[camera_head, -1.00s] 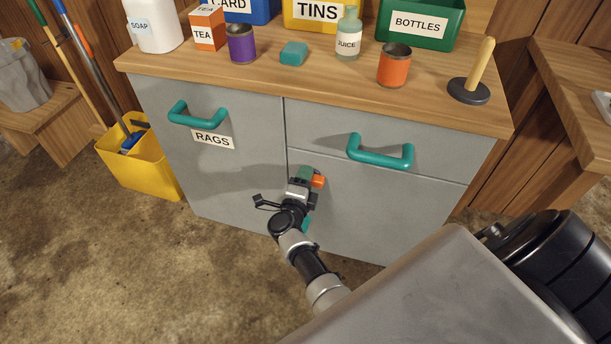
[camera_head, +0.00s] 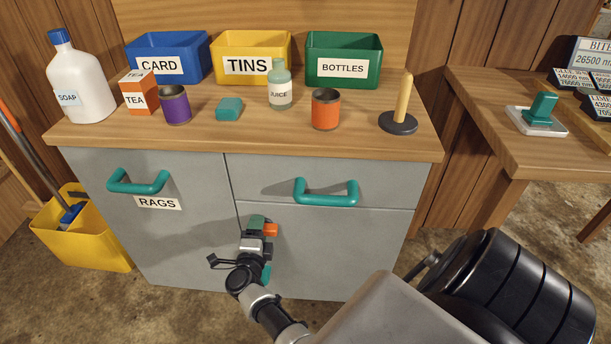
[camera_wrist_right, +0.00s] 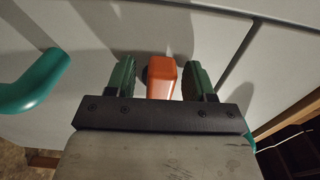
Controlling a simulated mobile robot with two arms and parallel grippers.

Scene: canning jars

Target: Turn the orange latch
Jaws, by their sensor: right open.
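The orange latch (camera_head: 271,230) is on the grey cabinet front, near the left edge of the lower right door, partly hidden by my right gripper (camera_head: 258,225). In the right wrist view the latch (camera_wrist_right: 161,77) stands between the two green fingers of my right gripper (camera_wrist_right: 159,78). The gripper is open, with a narrow gap on each side of the latch. My left gripper is in neither view.
A teal handle (camera_head: 137,182) is on the door labelled RAGS, and another teal handle (camera_head: 327,193) is on the drawer above the latch. The wooden worktop (camera_head: 232,133) holds bins, cans and bottles. A yellow bucket (camera_head: 85,240) stands left of the cabinet.

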